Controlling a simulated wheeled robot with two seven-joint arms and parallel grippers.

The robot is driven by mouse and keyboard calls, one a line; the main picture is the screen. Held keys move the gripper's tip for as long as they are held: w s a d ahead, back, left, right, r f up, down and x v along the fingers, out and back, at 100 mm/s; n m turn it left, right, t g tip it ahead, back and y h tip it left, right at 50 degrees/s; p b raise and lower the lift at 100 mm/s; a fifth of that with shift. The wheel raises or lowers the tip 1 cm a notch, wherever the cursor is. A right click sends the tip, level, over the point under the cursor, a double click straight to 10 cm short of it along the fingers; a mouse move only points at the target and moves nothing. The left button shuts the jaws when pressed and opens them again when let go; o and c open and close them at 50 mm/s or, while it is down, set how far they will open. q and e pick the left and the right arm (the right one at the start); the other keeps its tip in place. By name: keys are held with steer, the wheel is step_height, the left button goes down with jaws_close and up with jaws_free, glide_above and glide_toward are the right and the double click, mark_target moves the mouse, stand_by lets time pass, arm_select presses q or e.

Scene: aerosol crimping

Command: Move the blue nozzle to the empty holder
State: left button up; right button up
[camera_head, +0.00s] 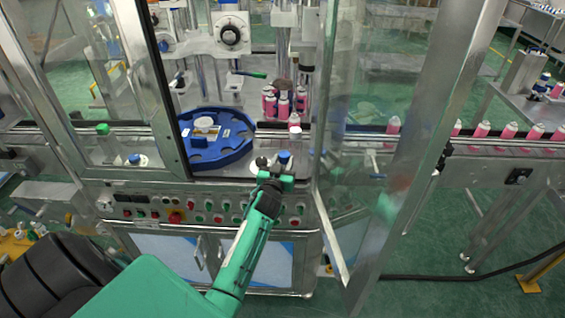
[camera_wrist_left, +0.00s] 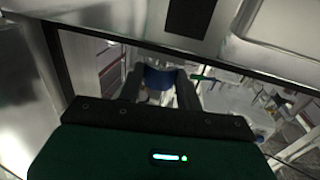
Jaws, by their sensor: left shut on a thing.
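My left gripper (camera_head: 276,174) is inside the open machine doorway, at the front of the metal deck. It is shut on the blue nozzle (camera_head: 284,157), which shows just beyond the fingertips. In the left wrist view the blue nozzle (camera_wrist_left: 159,78) sits between the two dark fingers (camera_wrist_left: 158,90). A small round grey piece (camera_head: 262,161) stands just left of the held nozzle; I cannot tell whether it is the empty holder. Another blue-topped piece (camera_head: 134,158) sits on a pale round base at the left, behind the glass. My right gripper is not in view.
A blue round rotary table (camera_head: 217,157) lies left of the gripper. Pink cans (camera_head: 269,104) stand behind, and more (camera_head: 483,129) line the conveyor at right. The open glass door (camera_head: 350,190) is close on the right, a metal post (camera_head: 160,90) on the left.

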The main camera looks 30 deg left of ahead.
arm_select(q)
steer(key=shift+f+b, duration=0.3)
steer(key=shift+f, duration=0.1)
steer(key=o, duration=1.1)
steer(key=shift+o, duration=0.2)
steer(key=shift+s+d+f, duration=0.15)
steer(key=shift+s, duration=0.35)
steer(key=b+v, duration=0.3)
steer(key=v, duration=0.9)
steer(key=shift+s+d+b, duration=0.2)
steer(key=shift+s+b, duration=0.15)
